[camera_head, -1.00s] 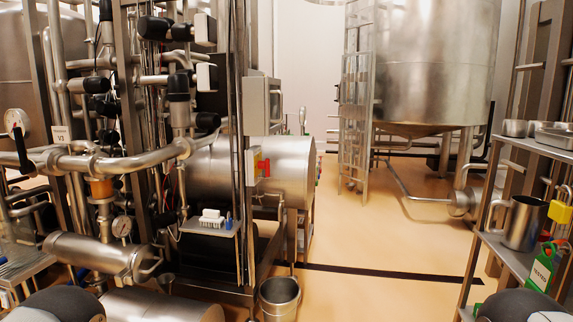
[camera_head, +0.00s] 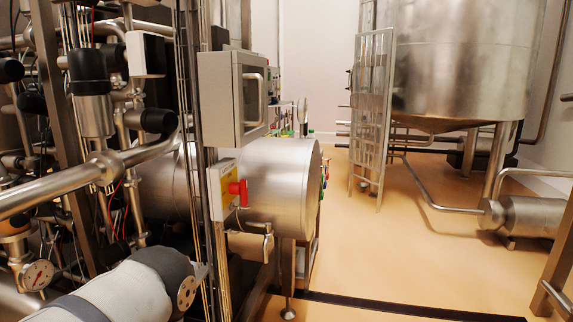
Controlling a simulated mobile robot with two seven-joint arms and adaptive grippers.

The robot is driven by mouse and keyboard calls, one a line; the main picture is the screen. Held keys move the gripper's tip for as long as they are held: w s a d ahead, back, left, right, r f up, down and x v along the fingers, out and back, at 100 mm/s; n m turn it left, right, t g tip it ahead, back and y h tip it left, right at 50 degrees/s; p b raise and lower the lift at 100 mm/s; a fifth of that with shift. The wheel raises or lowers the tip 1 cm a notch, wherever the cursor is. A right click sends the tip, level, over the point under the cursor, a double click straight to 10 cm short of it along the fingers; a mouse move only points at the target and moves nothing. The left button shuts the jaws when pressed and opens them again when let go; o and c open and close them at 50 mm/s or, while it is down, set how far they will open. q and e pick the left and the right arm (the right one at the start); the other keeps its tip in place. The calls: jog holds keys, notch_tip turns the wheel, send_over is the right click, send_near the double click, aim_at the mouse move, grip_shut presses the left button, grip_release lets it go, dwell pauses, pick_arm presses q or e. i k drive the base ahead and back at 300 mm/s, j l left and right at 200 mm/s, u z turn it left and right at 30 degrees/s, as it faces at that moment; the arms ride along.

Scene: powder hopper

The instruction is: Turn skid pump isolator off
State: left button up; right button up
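The isolator is a light grey box (camera_head: 222,190) on the skid's upright post, left of the picture's middle. It has a yellow plate and a red handle (camera_head: 238,188) that sticks out to the right. I see it from the side, so I cannot tell which position the handle points to. My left arm, white and dark grey, comes in at the bottom left, below and left of the isolator and apart from it. Neither gripper shows in the picture.
A grey cabinet (camera_head: 232,97) with a bar handle hangs above the isolator. A steel drum (camera_head: 280,180) lies behind it. Pipes (camera_head: 95,180) and valves crowd the left.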

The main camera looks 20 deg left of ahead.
aim_at(241, 188)
jog(key=i+z, duration=0.2)
jog(key=i, duration=0.4)
jog(key=i+z, duration=0.2)
jog(key=i, duration=0.35)
jog(key=i+z, duration=0.2)
jog(key=i, duration=0.4)
jog(key=i+j+z, duration=0.2)
jog(key=i, duration=0.35)
jog(key=i+l+u, duration=0.15)
jog(key=i+u, duration=0.3)
jog(key=i+l+u, duration=0.25)
jog(key=i+u, duration=0.25)
jog(key=i+l+u, duration=0.25)
jog(key=l+u, duration=0.2)
